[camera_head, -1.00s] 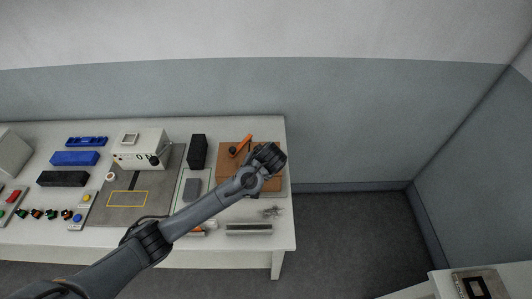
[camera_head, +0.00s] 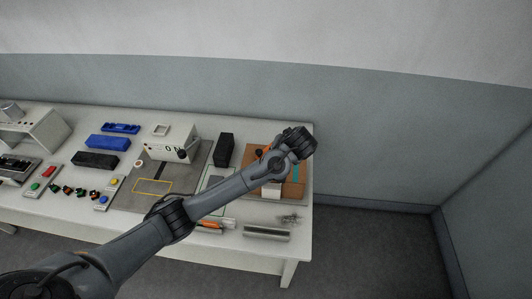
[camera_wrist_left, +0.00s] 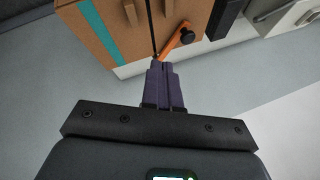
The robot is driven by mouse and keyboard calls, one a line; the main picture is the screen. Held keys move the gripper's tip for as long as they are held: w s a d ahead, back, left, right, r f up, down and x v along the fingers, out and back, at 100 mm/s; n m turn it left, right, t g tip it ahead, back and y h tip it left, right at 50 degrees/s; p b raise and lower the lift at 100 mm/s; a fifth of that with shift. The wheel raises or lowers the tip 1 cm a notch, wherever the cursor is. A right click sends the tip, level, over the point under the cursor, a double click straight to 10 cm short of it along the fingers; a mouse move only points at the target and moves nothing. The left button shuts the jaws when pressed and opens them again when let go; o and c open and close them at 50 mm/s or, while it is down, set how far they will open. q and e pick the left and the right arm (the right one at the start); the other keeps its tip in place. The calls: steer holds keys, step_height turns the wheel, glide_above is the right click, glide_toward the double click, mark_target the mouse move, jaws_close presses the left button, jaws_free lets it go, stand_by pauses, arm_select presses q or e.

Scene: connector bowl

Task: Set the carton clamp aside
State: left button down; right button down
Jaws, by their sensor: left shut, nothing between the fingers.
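The carton clamp shows as an orange lever with a black knob (camera_wrist_left: 182,37) against the brown carton (camera_wrist_left: 118,38) in the left wrist view. The carton has a teal strip and a dark slit. My left gripper (camera_wrist_left: 164,67) is shut and empty, its dark purple fingertips close to the lever's lower end. I cannot tell whether they touch. In the head view my left arm reaches over the carton (camera_head: 293,188) at the table's right end. It hides much of the clamp; a bit of orange (camera_head: 260,153) shows beside the wrist. My right gripper is out of view.
On the table (camera_head: 60,209), a black block (camera_head: 223,149) stands left of the carton. A white device (camera_head: 168,142) and blue bins (camera_head: 107,142) are farther left. A grey channel-shaped part (camera_head: 266,233) lies at the front right. Small connectors lie at left.

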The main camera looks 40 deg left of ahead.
arm_select(q)
steer(key=x, duration=0.8)
steer(key=shift+a+f, duration=0.3)
steer(key=shift+a, duration=0.05)
steer(key=shift+s+a+f+p, duration=0.15)
steer(key=shift+a+p, duration=0.35)
steer(key=shift+a, duration=0.5)
steer(key=shift+s+a+f, duration=0.1)
steer(key=shift+a+f, duration=0.1)
steer(key=shift+a, duration=0.55)
